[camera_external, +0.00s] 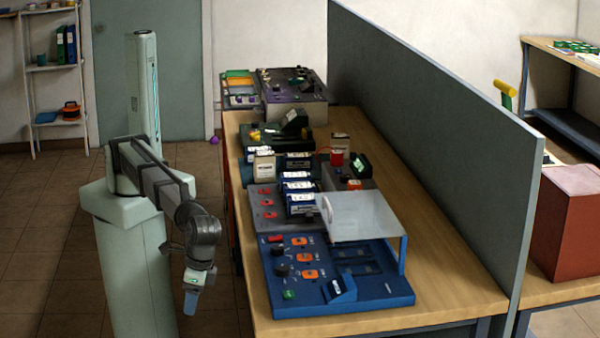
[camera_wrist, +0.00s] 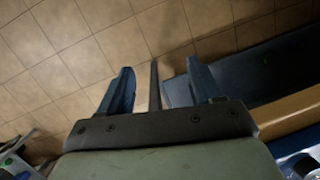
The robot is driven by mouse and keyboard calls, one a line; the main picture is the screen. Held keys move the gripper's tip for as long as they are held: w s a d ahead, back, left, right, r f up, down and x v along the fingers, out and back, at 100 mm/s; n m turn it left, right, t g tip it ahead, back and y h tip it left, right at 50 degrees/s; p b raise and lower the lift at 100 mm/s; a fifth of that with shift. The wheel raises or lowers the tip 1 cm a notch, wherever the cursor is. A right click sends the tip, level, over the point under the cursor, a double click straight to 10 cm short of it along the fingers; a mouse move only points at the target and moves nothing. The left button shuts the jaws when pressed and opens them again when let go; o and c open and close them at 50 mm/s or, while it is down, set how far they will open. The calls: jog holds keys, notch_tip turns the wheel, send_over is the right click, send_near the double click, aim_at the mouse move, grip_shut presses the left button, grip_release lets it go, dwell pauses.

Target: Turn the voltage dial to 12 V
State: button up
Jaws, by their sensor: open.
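A blue control panel (camera_external: 345,300) stands at the near end of the bench. It carries black round knobs on its left side, an upper knob (camera_external: 278,249) and a lower knob (camera_external: 282,271), beside orange switches. I cannot read any labels, so I cannot tell which knob is the voltage dial or where it points. My gripper (camera_external: 191,303) hangs pointing down, left of the bench and apart from the panel. In the wrist view my gripper (camera_wrist: 162,82) is open, with nothing between its two blue fingers, above the tiled floor.
A grey panel (camera_external: 262,193) with red switches and several batteries lie farther back on the wooden bench (camera_external: 455,275). A grey partition (camera_external: 430,120) runs along the bench's right side. Bare wood lies right of the blue panel.

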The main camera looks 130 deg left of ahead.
jog(key=w+a+r, duration=0.2)
jog(key=a+r, duration=0.1)
jog(key=r, duration=0.3)
notch_tip(320, 180, up, 12)
jog(key=m+t, duration=0.2)
jog(key=t, duration=0.1)
send_over(277, 246)
jog(key=shift+y, duration=0.3)
notch_tip(277, 246, down, 14)
jog(key=shift+w+r, duration=0.1)
jog(key=shift+r, duration=0.05)
jog(key=c, duration=1.1)
jog(key=shift+o, duration=0.2)
